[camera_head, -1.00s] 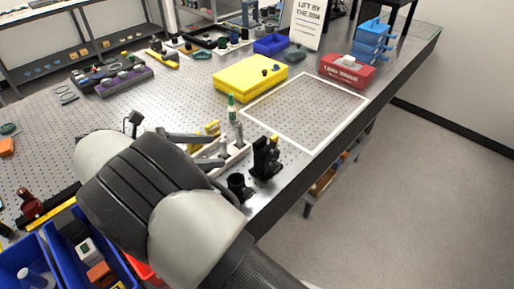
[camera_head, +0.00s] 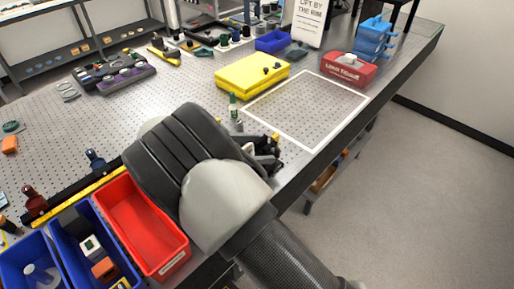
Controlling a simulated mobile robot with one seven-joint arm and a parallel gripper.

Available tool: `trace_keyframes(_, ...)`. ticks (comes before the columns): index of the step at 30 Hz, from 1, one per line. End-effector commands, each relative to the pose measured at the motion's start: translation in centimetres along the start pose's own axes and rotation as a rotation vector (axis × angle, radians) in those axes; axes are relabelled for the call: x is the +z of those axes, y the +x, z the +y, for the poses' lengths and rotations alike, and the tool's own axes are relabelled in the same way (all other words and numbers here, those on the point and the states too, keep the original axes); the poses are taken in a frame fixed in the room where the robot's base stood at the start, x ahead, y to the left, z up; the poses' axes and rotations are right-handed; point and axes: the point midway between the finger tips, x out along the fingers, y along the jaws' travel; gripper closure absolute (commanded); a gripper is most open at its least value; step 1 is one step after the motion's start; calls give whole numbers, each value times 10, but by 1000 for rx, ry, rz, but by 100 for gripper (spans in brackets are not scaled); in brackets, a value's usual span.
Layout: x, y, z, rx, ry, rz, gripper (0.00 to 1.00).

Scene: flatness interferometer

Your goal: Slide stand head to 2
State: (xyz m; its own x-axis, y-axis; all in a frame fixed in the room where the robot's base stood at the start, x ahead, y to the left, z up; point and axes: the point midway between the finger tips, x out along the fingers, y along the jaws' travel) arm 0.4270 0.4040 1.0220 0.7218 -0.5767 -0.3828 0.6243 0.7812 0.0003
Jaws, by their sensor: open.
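The small black stand (camera_head: 275,142) is near the table's right edge, just in front of the white-outlined area. It is mostly covered by my arm and gripper, so its head and any scale marks cannot be read. My gripper (camera_head: 260,151) is at the stand, with its dark fingers showing only in part past my wrist. It is open. Whether the fingers lie around or beside the stand, or touch it, I cannot tell.
A yellow box (camera_head: 250,75) and a red box (camera_head: 347,70) are farther back. A red bin (camera_head: 145,225) and blue bins (camera_head: 85,250) are at the lower left. The white-outlined area (camera_head: 305,110) is empty.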

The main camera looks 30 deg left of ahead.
Motion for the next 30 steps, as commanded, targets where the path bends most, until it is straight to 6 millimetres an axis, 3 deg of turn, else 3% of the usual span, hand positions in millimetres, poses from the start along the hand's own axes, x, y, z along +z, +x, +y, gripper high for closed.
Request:
trace_keyframes(4,0,0,0,0,0,0,38)
trace_keyframes(14,0,0,0,0,1,0,93)
trace_keyframes(21,21,-8,0,0,3,0,93)
trace_keyframes(29,20,-8,0,-2,3,-2,93)
trace_keyframes(30,20,-8,0,-2,3,-2,46)
